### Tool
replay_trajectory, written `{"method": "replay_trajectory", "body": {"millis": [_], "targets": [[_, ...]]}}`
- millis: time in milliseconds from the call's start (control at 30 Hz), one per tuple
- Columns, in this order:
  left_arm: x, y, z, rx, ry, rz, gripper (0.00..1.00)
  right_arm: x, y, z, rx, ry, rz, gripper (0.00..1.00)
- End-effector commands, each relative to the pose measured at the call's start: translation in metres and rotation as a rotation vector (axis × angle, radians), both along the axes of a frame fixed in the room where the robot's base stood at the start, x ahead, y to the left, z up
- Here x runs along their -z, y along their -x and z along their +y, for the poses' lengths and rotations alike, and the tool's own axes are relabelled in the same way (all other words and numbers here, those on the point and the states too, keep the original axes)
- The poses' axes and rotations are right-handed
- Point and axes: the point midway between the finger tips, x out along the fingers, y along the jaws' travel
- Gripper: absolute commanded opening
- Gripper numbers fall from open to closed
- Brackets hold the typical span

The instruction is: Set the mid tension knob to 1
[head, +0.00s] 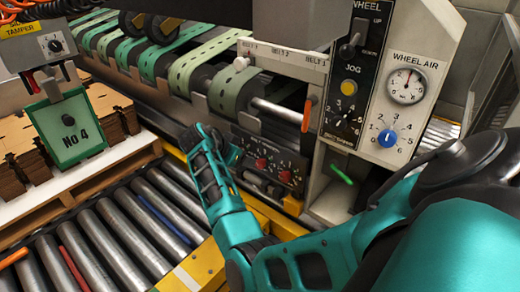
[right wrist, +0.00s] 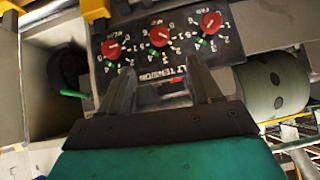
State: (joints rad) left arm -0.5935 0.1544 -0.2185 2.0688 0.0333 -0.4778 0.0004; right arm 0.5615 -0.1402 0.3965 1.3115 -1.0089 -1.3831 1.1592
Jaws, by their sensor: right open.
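The belt tension panel is dark with a row of red knobs. In the right wrist view it appears upside down, and the mid tension knob (right wrist: 159,36) is the middle one. It also shows in the head view (head: 261,163). The far knob (right wrist: 211,22) and near knob (right wrist: 112,48) flank it. Their exact settings are too small to read surely. My right gripper (right wrist: 163,88) is open and empty, its fingers apart just beside the panel's lettering edge, not around any knob. In the head view my right arm partly covers the panel's left end. My left gripper is not in view.
Steel rollers (head: 110,240) and a pallet with cardboard (head: 100,105) lie left.

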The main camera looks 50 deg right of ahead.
Motion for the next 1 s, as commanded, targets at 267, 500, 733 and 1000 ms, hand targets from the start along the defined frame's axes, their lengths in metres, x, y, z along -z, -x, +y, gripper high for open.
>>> {"method": "replay_trajectory", "body": {"millis": [267, 500, 733, 1000], "targets": [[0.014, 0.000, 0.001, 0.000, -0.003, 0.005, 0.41, 0.026, -0.002, -0.023, 0.000, 0.001, -0.014, 0.63], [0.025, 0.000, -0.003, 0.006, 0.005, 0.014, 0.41, 0.063, -0.009, -0.058, 0.001, 0.000, -0.013, 0.63], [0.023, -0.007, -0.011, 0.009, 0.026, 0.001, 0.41, 0.086, -0.014, -0.082, 0.000, 0.000, -0.016, 0.63], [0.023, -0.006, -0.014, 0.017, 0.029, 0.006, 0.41, 0.093, -0.015, -0.090, -0.001, -0.001, -0.015, 0.63]]}}
